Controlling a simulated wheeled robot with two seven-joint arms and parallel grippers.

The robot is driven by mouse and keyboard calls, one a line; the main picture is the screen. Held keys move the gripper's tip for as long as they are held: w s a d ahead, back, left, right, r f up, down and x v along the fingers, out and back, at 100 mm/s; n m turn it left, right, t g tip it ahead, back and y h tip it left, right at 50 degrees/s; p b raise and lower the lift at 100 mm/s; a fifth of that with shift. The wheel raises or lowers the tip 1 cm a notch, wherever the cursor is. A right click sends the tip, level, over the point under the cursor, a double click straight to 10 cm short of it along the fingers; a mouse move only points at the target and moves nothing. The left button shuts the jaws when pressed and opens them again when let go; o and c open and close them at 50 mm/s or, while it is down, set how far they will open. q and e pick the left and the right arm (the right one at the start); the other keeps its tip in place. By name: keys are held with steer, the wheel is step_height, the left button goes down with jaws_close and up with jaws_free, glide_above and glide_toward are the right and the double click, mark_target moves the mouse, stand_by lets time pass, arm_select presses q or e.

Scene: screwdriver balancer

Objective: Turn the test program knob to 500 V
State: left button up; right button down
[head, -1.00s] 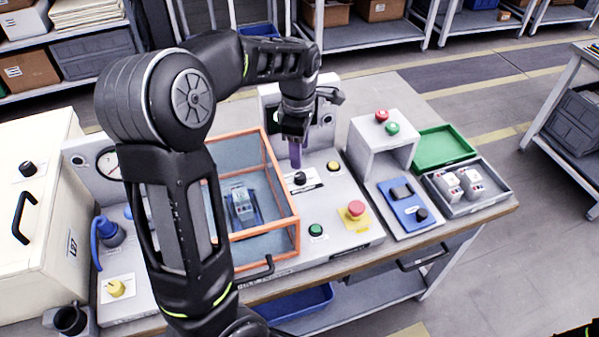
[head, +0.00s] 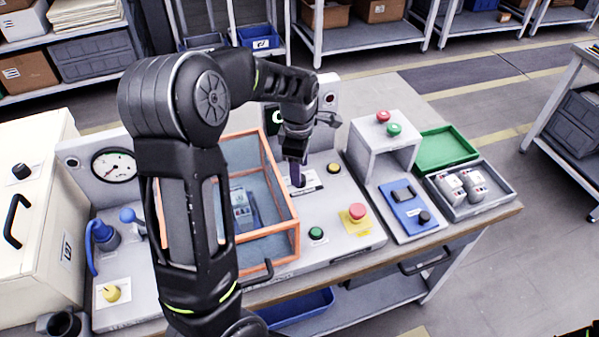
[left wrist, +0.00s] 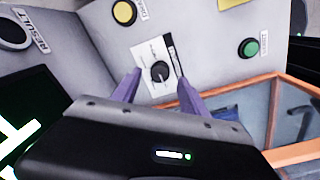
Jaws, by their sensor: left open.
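The test program knob (left wrist: 160,72) is a small black round knob on a white label plate on the sloped grey panel. In the left wrist view it shows between the two purple fingertips of my left gripper (left wrist: 159,84), with a gap on each side. The print on the label and the knob's setting are too small to read. In the head view my left gripper (head: 298,180) points down over the knob's place and hides the knob; part of the white label (head: 311,180) shows beside it. My right gripper is not in view.
An orange-framed clear box (head: 296,215) stands left of the gripper. A yellow button (head: 333,168), a green button (head: 316,233) and a red stop button (head: 357,211) are nearby on the panel. A grey stand (head: 364,140) is to the right.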

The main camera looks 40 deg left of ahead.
arm_select(q)
steer(key=shift+f, duration=1.45)
steer(key=shift+c, duration=0.4)
jaws_close()
